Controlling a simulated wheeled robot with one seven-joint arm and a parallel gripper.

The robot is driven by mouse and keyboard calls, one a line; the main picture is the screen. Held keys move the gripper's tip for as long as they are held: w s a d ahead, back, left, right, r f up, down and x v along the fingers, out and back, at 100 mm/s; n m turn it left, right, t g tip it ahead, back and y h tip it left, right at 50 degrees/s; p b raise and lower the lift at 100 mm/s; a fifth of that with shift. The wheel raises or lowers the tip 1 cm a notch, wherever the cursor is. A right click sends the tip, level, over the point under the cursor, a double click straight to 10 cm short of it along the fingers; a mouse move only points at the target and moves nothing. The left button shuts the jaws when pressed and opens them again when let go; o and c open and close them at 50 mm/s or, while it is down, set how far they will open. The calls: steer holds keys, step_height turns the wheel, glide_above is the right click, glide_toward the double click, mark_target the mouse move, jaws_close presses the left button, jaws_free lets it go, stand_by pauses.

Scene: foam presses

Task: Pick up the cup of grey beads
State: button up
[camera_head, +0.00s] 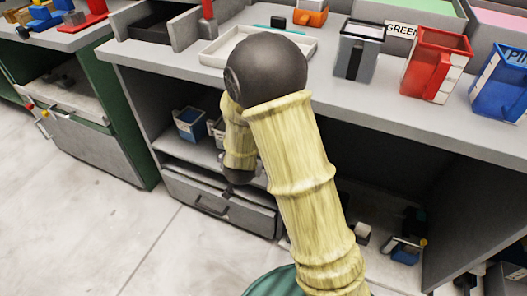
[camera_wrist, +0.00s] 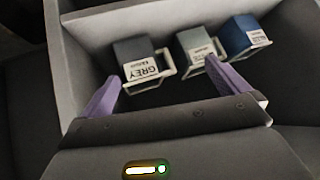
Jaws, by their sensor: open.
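The cup labelled GREY (camera_wrist: 132,49) stands in a shelf bay in the wrist view, its white label and pale handle facing me. A lighter grey cup (camera_wrist: 194,43) and a blue cup (camera_wrist: 238,36) stand to its right. My gripper (camera_wrist: 162,72) has two purple fingers, spread apart and empty. The left fingertip is near the GREY cup's lower left and the right one is in front of the lighter cup. The cups' contents cannot be made out. In the head view the blue cup (camera_head: 189,124) shows on the shelf; my arm hides much of the bay and my gripper.
Above the shelf, the counter holds a white tray (camera_head: 213,54), a grey container (camera_head: 359,55), a red cup (camera_head: 425,62) and a blue cup (camera_head: 500,85). A drawer (camera_head: 222,198) lies below the shelf. The bay's walls and counter enclose the shelf cups. Floor at left is clear.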

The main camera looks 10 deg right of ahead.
steer(key=s+a+f+m+t+h+b, duration=0.2)
steer(key=f+t+h, duration=0.3)
steer(key=f+h, duration=0.4)
steer(key=shift+s+f+m+t+h, duration=0.3)
steer(key=shift+s+f+m, duration=0.1)
steer(key=shift+s+f, duration=0.25)
steer(key=shift+w+d, duration=0.1)
steer(key=shift+w, duration=0.1)
steer(key=b+x, duration=0.4)
steer(key=x, duration=0.7)
steer(key=shift+w+d+f, duration=0.15)
steer(key=shift+w+d, duration=0.05)
steer(key=shift+w, duration=0.05)
steer(key=shift+w+d, duration=0.15)
steer(key=shift+w, duration=0.05)
steer(key=shift+b, duration=0.3)
